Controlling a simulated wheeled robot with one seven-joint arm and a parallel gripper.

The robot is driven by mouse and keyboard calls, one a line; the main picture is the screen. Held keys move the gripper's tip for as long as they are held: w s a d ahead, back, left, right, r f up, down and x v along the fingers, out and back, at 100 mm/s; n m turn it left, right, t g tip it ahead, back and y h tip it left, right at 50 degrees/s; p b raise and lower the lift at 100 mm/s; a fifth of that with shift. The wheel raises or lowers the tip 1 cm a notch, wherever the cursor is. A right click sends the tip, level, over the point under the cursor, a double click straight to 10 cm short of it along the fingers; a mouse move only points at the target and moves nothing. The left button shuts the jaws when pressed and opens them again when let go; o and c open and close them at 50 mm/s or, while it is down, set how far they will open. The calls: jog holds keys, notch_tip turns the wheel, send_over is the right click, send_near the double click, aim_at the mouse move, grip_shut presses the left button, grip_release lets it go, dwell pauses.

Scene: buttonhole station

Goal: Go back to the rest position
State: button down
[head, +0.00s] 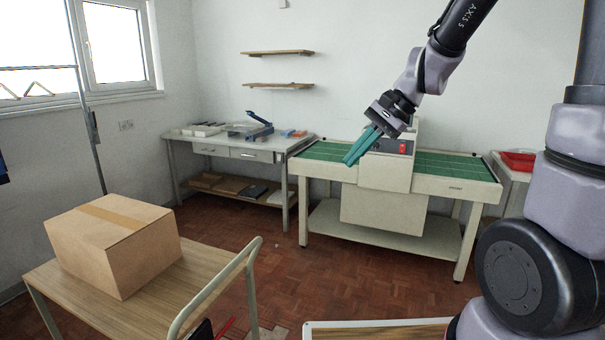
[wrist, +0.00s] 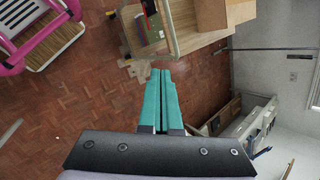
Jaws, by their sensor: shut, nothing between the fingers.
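My gripper (head: 356,151) has teal fingers and shows at the upper middle right of the head view, held up in the air and pointing down to the left. In the head view it overlaps the white machine on the green-topped bench behind it. In the wrist view the two teal fingers (wrist: 161,75) lie side by side, shut and empty, over the brown parquet floor. They touch nothing that I can see.
A cardboard box (head: 113,240) sits on a wooden-topped trolley (head: 85,303) at the left. A green-topped bench (head: 453,166) with a machine stands behind my gripper. A desk (head: 205,143) with tools stands at the back.

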jog(key=s+d+r+n+t+h, duration=0.4)
jog(key=s+d+r+t+h, duration=0.1)
jog(key=s+d+r, duration=0.6)
jog(key=shift+d+t, duration=0.5)
jog(key=shift+d, duration=0.65)
jog(key=shift+r, duration=0.1)
